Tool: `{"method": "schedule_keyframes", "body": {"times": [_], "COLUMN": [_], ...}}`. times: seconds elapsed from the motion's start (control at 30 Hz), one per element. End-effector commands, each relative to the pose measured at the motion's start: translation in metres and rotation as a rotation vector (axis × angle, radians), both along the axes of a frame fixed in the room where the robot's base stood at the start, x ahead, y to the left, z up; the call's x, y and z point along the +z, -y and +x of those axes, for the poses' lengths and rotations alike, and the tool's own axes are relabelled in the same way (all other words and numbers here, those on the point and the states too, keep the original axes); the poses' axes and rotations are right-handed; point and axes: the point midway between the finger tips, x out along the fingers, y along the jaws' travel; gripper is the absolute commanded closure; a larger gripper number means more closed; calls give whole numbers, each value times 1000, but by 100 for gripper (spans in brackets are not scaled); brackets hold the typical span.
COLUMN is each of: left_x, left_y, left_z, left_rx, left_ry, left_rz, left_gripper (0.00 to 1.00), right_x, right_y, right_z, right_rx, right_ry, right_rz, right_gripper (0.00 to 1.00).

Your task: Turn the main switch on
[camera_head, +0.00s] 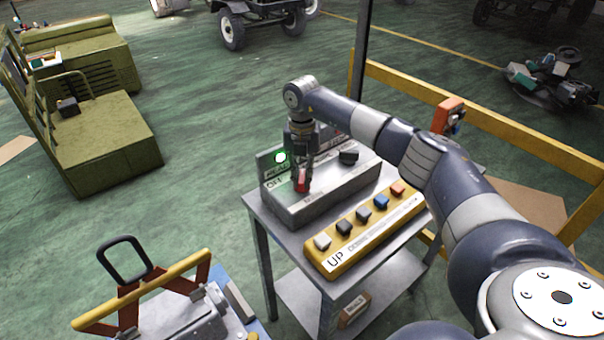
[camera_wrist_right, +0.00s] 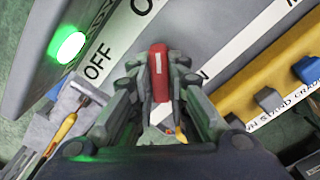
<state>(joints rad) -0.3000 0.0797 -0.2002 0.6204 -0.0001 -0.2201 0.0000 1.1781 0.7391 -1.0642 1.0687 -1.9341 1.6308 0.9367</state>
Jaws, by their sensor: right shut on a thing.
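The main switch is a red handle (camera_head: 302,183) on the grey control box (camera_head: 330,197), which stands on a metal table. My right gripper (camera_head: 302,172) reaches down from above and is shut on the red handle. In the right wrist view the red handle (camera_wrist_right: 158,72) lies between the fingers of the gripper (camera_wrist_right: 160,85). The label OFF (camera_wrist_right: 98,62) shows to the left of the handle, and another label to its right is partly covered by a finger. A green lamp (camera_head: 281,157) on the box is lit. My left gripper is not in view.
A black knob (camera_head: 348,157) sits further right on the box. A yellow pendant (camera_head: 350,245) with several coloured buttons lies in front of it. A yellow railing (camera_head: 480,110) runs behind the table. A cart with a yellow bar (camera_head: 140,292) stands at the lower left.

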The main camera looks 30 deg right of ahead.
Motion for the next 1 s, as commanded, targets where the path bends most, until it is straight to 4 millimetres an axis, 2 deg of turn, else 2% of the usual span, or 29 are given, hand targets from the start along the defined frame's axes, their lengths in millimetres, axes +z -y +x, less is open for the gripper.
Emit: {"method": "schedule_keyframes", "body": {"times": [0.57, 0.6, 0.67, 1.0], "left_x": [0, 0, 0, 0], "left_y": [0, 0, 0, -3], "left_z": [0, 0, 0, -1], "left_rx": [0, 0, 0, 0], "left_ry": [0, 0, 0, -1], "left_rz": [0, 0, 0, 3], "left_gripper": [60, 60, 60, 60], "right_x": [2, 2, 2, 2], "right_y": [1, 1, 1, 0], "right_z": [1, 1, 1, 1], "right_rx": [-36, -36, -35, -32], "right_ry": [5, 5, 5, 2], "right_rz": [0, 0, 0, -1], "right_gripper": [100, 78, 65, 65]}}
